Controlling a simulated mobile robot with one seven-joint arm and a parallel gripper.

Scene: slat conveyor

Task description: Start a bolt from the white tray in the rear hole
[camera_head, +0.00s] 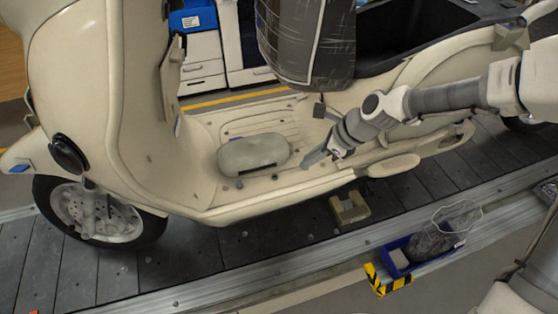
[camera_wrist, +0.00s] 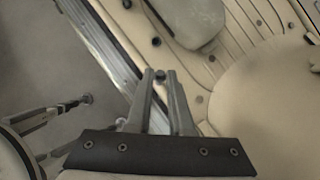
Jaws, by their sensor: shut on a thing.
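A cream scooter (camera_head: 200,210) stands on the conveyor, its front wheel at left. My gripper (camera_head: 306,163) is low over the right part of its floorboard (camera_head: 215,130), near the outer edge. In the wrist view my gripper (camera_wrist: 160,78) is shut on a small dark bolt (camera_wrist: 160,75) at its fingertips. Dark round spots lie along the floorboard edge, one just ahead of the bolt (camera_wrist: 156,41). I cannot tell which are holes and which are bolt heads. The spot under the held bolt is hidden. I cannot make out the white tray for certain.
A grey-green rounded block (camera_head: 253,155) lies on the floorboard left of my gripper. A dark wrapped seat-like bulk (camera_head: 305,45) hangs above. A tan bracket (camera_head: 349,207) lies on the slats (camera_head: 290,225). A blue bin (camera_head: 395,270) with a bag is at the conveyor rail.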

